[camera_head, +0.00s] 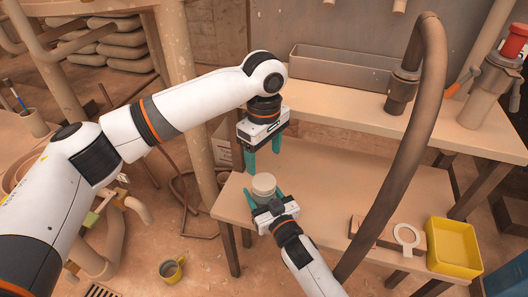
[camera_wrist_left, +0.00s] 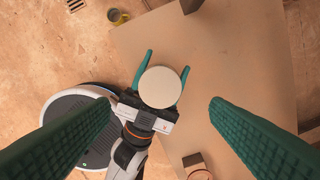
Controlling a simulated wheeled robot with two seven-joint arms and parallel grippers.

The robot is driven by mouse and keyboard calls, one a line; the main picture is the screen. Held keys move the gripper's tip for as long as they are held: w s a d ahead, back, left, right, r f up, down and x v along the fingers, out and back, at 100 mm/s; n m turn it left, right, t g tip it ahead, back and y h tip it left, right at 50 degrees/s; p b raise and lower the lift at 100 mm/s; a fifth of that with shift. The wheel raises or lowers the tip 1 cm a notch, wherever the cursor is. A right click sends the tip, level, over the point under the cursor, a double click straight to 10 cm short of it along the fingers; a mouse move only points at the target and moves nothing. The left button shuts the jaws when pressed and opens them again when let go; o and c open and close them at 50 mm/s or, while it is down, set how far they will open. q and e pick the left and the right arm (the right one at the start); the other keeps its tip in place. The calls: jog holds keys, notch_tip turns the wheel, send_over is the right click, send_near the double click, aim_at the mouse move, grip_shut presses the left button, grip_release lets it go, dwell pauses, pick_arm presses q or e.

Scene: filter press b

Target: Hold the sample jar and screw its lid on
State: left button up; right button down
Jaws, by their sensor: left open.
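The sample jar (camera_head: 264,191) is a squat pale jar near the front left edge of the table. Its flat round top, which looks like the lid (camera_wrist_left: 160,87), shows from above in the left wrist view; whether it is threaded cannot be seen. My right gripper (camera_head: 265,196) comes from the front, its green fingers along both sides of the jar and apparently touching it. My left gripper (camera_head: 263,155) points down above and behind the jar, open and empty. Its fingers spread wide in the left wrist view (camera_wrist_left: 213,122), apart from the jar.
A yellow tray (camera_head: 455,249) and a pale ring (camera_head: 407,238) by a wooden block (camera_head: 370,235) lie at the table's right front. A thick curved pipe (camera_head: 425,130) crosses the right side. A grey trough (camera_head: 345,72) stands behind. The tabletop right of the jar is bare.

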aim_at(264, 181)
pick_arm(q)
jog(key=shift+f, duration=4.05)
